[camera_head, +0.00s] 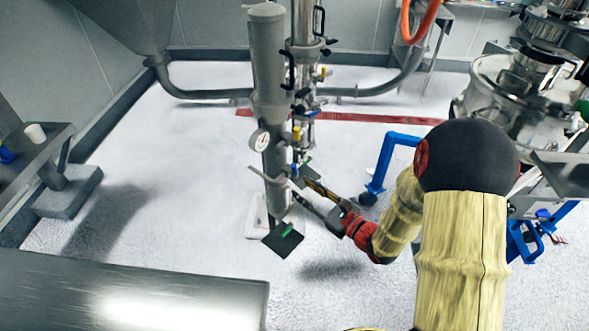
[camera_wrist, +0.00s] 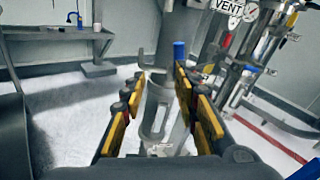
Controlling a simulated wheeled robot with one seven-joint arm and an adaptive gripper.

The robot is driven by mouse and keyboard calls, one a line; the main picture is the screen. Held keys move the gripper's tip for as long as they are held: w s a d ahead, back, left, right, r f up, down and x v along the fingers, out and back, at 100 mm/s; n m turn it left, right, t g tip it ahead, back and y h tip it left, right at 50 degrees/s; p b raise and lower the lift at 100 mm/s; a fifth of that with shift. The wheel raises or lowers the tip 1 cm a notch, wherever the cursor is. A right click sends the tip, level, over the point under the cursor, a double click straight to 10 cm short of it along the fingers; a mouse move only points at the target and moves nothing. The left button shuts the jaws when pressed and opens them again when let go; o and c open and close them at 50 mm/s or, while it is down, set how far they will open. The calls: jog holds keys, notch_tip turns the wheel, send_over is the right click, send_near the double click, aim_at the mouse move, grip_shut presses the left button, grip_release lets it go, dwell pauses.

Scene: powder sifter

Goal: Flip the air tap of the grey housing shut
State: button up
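The grey housing (camera_head: 268,60) is a tall upright column left of centre in the head view, with a round white gauge (camera_head: 259,140) on it. In the wrist view the grey housing (camera_wrist: 150,125) stands ahead, between and beyond my fingers. A small blue handle, which looks like the air tap, shows in the head view (camera_head: 295,170) low on the column's right side. In the wrist view the blue handle (camera_wrist: 179,50) points up beside the right fingertip; contact cannot be told. My gripper (camera_head: 300,189) is open and empty, and its spread fingers also show in the wrist view (camera_wrist: 155,78).
A steel pipe column with yellow and blue valve handles (camera_head: 297,133) stands just right of the housing. A blue wheeled frame (camera_head: 384,165) is behind my arm. A steel table (camera_head: 130,290) fills the lower left. The white floor left of the housing is clear.

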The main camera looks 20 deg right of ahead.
aim_at(296, 170)
jog(key=shift+m+t+h, duration=0.4)
jog(key=shift+t, duration=0.2)
jog(key=w, duration=0.2)
jog(key=w+r+b, duration=0.1)
jog(key=w, duration=0.2)
jog(key=w+a+b, duration=0.1)
jog(key=w, duration=0.2)
jog(key=shift+w+r, duration=0.1)
jog(key=shift+r, duration=0.25)
jog(key=shift+c, duration=0.2)
grip_shut()
